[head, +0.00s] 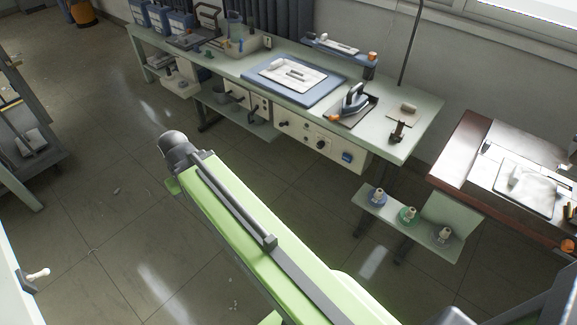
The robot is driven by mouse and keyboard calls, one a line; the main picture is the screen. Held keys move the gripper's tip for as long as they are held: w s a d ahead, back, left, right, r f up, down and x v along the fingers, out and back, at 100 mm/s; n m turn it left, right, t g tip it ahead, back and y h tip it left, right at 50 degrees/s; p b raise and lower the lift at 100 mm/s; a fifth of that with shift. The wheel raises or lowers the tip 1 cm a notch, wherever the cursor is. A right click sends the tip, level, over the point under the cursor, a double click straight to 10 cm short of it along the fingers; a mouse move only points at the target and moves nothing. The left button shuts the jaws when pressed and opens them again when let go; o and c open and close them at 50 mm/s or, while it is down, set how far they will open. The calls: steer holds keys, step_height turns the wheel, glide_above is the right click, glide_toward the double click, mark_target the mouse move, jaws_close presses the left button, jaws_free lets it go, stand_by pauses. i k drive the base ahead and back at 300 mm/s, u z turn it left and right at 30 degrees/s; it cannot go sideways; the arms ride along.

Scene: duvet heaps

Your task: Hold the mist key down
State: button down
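A pale green workbench (405,143) runs along the wall, with a cream control panel (308,139) on its front. The panel carries several dark knobs and a blue switch (347,156) at its right end. A blue-grey iron-like tool (353,98) with an orange tip stands on a dark tray on the bench top. I cannot tell which part is the mist key. My green arm reaches from the bottom right up toward the left and ends visibly at a dark grey joint, apart from the bench. My gripper's fingers do not show.
A blue mat with a white tray (293,76) lies on the bench. Small bottles (409,215) stand on a low shelf at the right. A brown table (464,157) stands further right, and a grey rack (32,140) at the left. The tiled floor between is mostly clear.

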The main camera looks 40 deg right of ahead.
mark_target(347, 157)
steer(key=u, duration=0.3)
steer(key=i, duration=3.5)
steer(key=z, duration=0.95)
steer(key=k, duration=0.15)
steer(key=z, duration=2.4)
steer(key=i, duration=0.6)
steer(key=z, duration=0.2)
steer(key=k, duration=0.35)
